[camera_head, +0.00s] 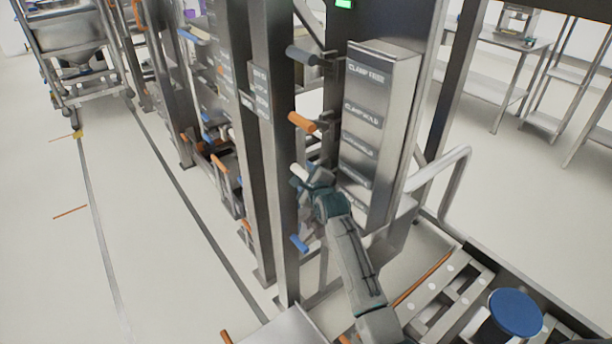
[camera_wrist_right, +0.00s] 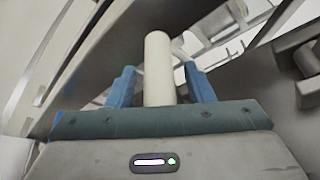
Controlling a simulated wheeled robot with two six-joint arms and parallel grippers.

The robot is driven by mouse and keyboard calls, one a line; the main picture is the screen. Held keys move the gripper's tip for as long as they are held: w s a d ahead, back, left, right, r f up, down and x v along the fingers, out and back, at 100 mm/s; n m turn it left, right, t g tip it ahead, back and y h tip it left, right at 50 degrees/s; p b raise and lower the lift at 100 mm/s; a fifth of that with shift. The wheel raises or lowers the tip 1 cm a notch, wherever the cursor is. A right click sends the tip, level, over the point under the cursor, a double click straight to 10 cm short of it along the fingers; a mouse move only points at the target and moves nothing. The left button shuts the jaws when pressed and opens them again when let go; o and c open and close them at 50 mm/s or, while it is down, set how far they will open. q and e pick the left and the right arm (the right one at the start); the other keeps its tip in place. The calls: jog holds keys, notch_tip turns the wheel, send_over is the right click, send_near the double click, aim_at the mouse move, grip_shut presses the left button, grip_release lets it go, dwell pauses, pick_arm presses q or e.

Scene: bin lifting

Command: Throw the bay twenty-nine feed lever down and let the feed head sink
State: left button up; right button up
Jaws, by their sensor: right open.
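A white-handled lever (camera_head: 298,171) sticks out of the dark frame beside the label panel; in the right wrist view it is a pale upright cylinder (camera_wrist_right: 158,68). My right gripper (camera_head: 308,178) is at this handle. In the right wrist view its two blue fingers (camera_wrist_right: 160,84) stand open on either side of the handle, with gaps showing. Other levers on the same frame are a grey one (camera_head: 303,55) at the top, an orange one (camera_head: 302,122) and a blue one (camera_head: 299,243) below. I cannot tell which part is the feed head. My left gripper is out of view.
A metal label panel (camera_head: 376,75) reads "CLAMP FREE" at its top; its lower plates are hard to read. Steel posts (camera_head: 275,150) stand close left of the gripper. A bent grey rail (camera_head: 450,170) and a blue round-topped item (camera_head: 515,312) are at right. The left floor is mostly clear.

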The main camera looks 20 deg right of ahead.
jog(key=shift+c, duration=0.2)
grip_shut()
